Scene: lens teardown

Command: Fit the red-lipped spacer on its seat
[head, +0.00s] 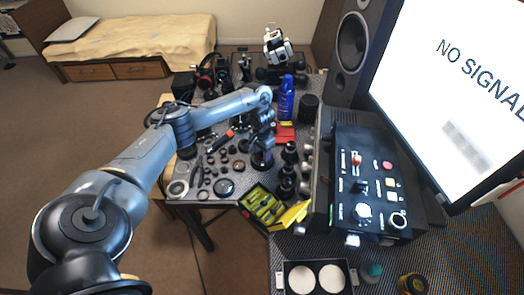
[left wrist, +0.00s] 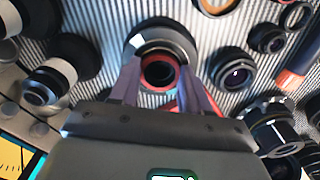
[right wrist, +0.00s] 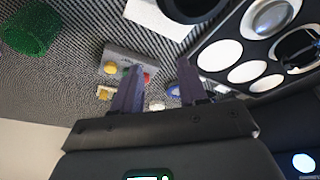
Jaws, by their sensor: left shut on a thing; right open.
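The red-lipped spacer (left wrist: 160,70), a dark ring with a red rim, sits between the fingers of my left gripper (left wrist: 160,78) in the left wrist view. The gripper is shut on it. A larger dark ring with a pale, shiny edge (left wrist: 160,38) lies just behind the spacer; I cannot tell whether they touch. In the head view my left gripper (head: 262,152) points down over the right side of the parts mat (head: 215,150), and the spacer is too small to make out. My right gripper (right wrist: 160,75) is open and empty in the right wrist view.
Lens barrels and rings crowd around the left gripper, including a lens (left wrist: 233,73). A yellow tool case (head: 264,204), a blue bottle (head: 286,100) and a black control box (head: 370,185) stand nearby. A tray with white discs (right wrist: 250,70) is beside the right gripper.

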